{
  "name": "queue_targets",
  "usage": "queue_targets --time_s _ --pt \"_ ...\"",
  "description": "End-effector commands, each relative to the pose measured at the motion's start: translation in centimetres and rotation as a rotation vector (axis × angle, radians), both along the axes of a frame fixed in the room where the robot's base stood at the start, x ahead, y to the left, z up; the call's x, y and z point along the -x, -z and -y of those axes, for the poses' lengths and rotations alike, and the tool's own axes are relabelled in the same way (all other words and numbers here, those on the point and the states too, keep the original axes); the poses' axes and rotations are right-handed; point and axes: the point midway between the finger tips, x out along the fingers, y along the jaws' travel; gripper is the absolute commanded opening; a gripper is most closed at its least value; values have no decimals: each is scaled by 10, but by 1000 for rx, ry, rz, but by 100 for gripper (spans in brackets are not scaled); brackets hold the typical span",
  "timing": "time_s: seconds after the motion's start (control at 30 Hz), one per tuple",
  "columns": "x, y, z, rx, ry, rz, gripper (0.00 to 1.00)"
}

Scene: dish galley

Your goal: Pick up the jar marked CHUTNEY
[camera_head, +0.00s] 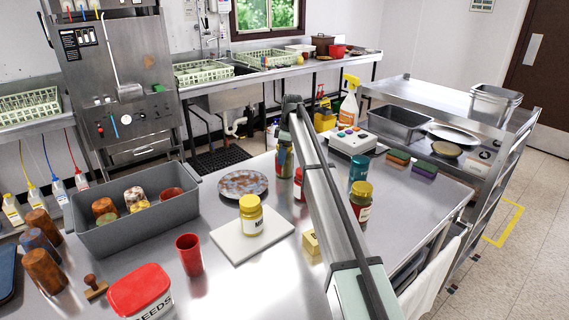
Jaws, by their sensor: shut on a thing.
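Several jars stand on the steel table (420,188), and their small labels are too small for me to read, so I cannot tell which is CHUTNEY. A yellow-lidded jar (251,214) with a pale label stands upright on a white board (228,242). Another yellow-lidded jar (361,203), dark red with a pale label, stands right of my arm. A teal-topped jar (358,174) stands behind it. A red jar (298,184) and a multicoloured item (283,158) are partly covered by my arm. My gripper is hidden behind my arm, so its jaws and anything in them do not show.
A grey tub (130,234) with cups stands left. A red cup (189,255), a red-lidded SEEDS tub (140,291), a yellow block (311,243) and a speckled plate (243,184) surround the board. A control box (353,140) and sponges (424,169) stand at the back right.

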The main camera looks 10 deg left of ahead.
Motion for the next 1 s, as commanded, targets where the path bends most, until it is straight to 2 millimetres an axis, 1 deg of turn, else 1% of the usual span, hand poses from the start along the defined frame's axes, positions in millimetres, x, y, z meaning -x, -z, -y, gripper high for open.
queue_targets --time_s 0.03,0.23,0.5,0.67,0.87,1.0 --pt "0 0 0 0 0 0 46" --pt "0 0 0 0 0 0 27" --pt "0 -2 0 -1 0 1 27" --pt "-1 -9 0 -1 0 1 27" --pt "-1 -33 0 -1 0 2 27" --pt "-1 -57 0 -1 0 2 27"
